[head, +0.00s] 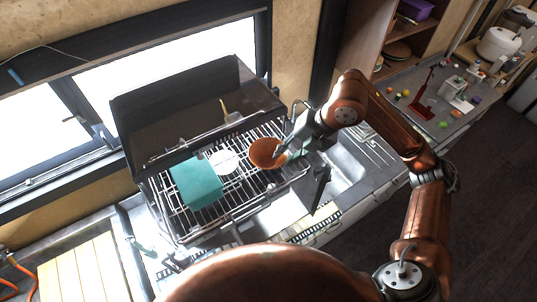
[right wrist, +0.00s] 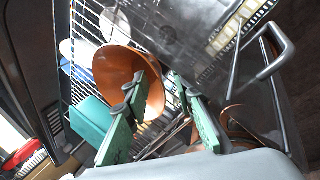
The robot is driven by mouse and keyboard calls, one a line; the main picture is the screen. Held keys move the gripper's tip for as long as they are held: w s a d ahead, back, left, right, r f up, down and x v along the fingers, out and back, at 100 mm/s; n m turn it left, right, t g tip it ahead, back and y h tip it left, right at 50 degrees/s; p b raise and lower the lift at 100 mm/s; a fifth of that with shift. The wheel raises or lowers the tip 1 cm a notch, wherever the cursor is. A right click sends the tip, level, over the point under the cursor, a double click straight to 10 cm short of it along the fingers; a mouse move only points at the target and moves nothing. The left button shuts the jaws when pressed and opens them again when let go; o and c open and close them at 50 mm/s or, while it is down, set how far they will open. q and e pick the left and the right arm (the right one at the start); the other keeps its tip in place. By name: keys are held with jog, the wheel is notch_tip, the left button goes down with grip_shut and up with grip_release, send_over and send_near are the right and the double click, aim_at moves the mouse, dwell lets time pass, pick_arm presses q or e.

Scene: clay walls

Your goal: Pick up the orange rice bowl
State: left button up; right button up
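The orange rice bowl (head: 264,155) sits tilted on the wire dish rack, at the rack's right side in the head view. In the right wrist view the bowl (right wrist: 117,66) shows its hollow side facing partly toward me. My right gripper (head: 284,151) is at the bowl's right edge. In the right wrist view its two green fingers (right wrist: 158,90) are apart, one overlapping the bowl's inside and the other just outside the near rim. Whether either finger touches the bowl cannot be told. My left gripper is not in view.
The wire rack (head: 237,196) also holds a teal box (head: 197,184) and a white dish (head: 225,161). A dark raised panel (head: 175,105) stands behind it. Small coloured items lie on the far right counter.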

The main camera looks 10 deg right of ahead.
jog(key=shift+a+f, duration=0.15)
jog(key=shift+c, duration=0.7)
grip_shut()
